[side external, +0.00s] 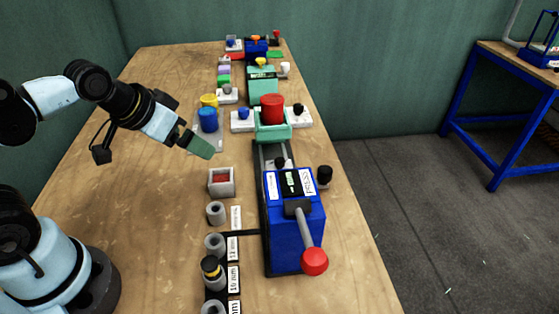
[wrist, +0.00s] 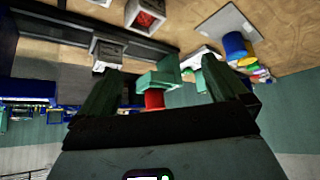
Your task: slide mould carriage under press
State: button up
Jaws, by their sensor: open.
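A blue press (side external: 295,235) stands at the front right of the bench, with a red ball-ended lever (side external: 314,261). Dark rails (side external: 271,155) run back from it to a green block (side external: 272,128) with a red cylinder (side external: 272,107) on top. I cannot tell for sure which part is the mould carriage. In the wrist view a grey block (wrist: 107,52) sits on a dark strip, and the green block (wrist: 158,79) with the red cylinder (wrist: 154,99) shows between my fingers, farther off. My gripper (side external: 205,147) is open and empty, above the bench left of the rails.
A grey box with red contents (side external: 221,182) and several grey rings (side external: 216,212) stand left of the press. Blue and yellow cylinders (side external: 208,119) stand on a plate just beyond my gripper. More small devices line the bench's far end.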

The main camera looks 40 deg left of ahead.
jog(key=shift+c, duration=0.5)
jog(key=shift+w+r, duration=0.1)
jog(key=shift+c, duration=1.2)
jog(key=shift+g, duration=0.9)
jog(key=w+d+r, duration=0.2)
jog(key=w+r, duration=0.1)
jog(key=w+d+r, duration=0.1)
jog(key=w, duration=0.1)
jog(key=shift+d+r, duration=0.1)
jog(key=shift+r, duration=0.05)
jog(key=c, duration=0.4)
jog(key=g, duration=0.5)
send_over(325, 170)
notch_tip(325, 170, down, 2)
notch_tip(325, 170, down, 12)
jog(key=shift+r, duration=0.1)
jog(key=shift+c, duration=0.4)
grip_shut()
